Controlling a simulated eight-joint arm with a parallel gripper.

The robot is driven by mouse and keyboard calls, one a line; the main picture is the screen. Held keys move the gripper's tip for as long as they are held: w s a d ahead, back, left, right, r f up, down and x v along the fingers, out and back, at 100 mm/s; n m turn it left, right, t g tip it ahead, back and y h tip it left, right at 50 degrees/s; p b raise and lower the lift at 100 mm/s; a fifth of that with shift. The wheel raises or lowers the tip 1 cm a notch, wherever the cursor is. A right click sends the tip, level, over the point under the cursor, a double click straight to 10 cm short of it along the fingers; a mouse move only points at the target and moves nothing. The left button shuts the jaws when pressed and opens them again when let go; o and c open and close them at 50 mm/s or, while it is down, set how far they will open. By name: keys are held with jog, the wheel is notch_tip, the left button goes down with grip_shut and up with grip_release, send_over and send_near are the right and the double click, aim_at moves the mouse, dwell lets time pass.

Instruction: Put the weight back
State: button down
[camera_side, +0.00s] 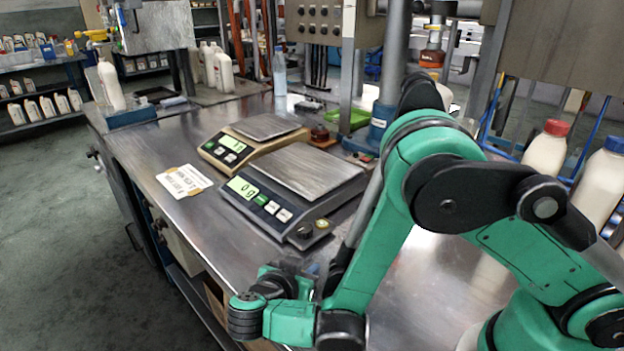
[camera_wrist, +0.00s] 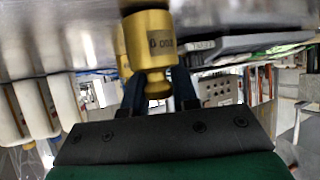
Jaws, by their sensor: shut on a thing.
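In the wrist view my gripper (camera_wrist: 158,90) is shut on a brass weight (camera_wrist: 149,42), with one dark finger on each side of its narrow neck. The weight has a dark label with upside-down marks that look like 500 g. Part of another brass-coloured shape (camera_wrist: 122,52) shows behind it. In the side view the held weight cannot be made out, and my gripper is mostly hidden low in the picture by my own wrist. The front scale (camera_side: 303,171) has an empty plate and reads 0 g. The rear scale (camera_side: 264,127) also has an empty plate.
A small reddish-brown holder (camera_side: 322,137) stands right of the rear scale. A white label card (camera_side: 184,180) lies left of the scales. A clear bottle (camera_side: 280,72) stands at the back. White bottles with red (camera_side: 546,152) and blue (camera_side: 600,185) caps stand at the right.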

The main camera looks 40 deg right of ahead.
jog(key=c, duration=0.7)
grip_release()
jog(key=v, duration=0.6)
jog(key=shift+s+a+r, duration=0.1)
jog(key=shift+a+r, duration=0.05)
jog(key=shift+a, duration=0.25)
jog(key=shift+a+r, duration=0.1)
jog(key=shift+r, duration=0.1)
jog(key=d+r+n+y, duration=0.1)
jog(key=n, duration=0.1)
jog(key=w+d+r+n+y, duration=0.1)
jog(key=d+n, duration=0.1)
jog(key=d+r+n+g+y, duration=0.1)
jog(key=d+r+y, duration=0.1)
jog(key=shift+w+d+n, duration=0.25)
jog(key=shift+w+n, duration=0.15)
jog(key=shift+s+d+r+n+t+y, duration=0.55)
jog(key=shift+s+d+r+n+y, duration=0.15)
jog(key=shift+d+n+y, duration=0.45)
jog(key=shift+s+d+r+n+t+y, duration=0.6)
jog(key=shift+d+r+n+y, duration=0.3)
jog(key=shift+n+y, duration=0.45)
jog(key=shift+s+d+r+n+t+y, duration=0.55)
jog(key=shift+s+d+r+n+y, duration=0.15)
jog(key=shift+d+n+y, duration=0.5)
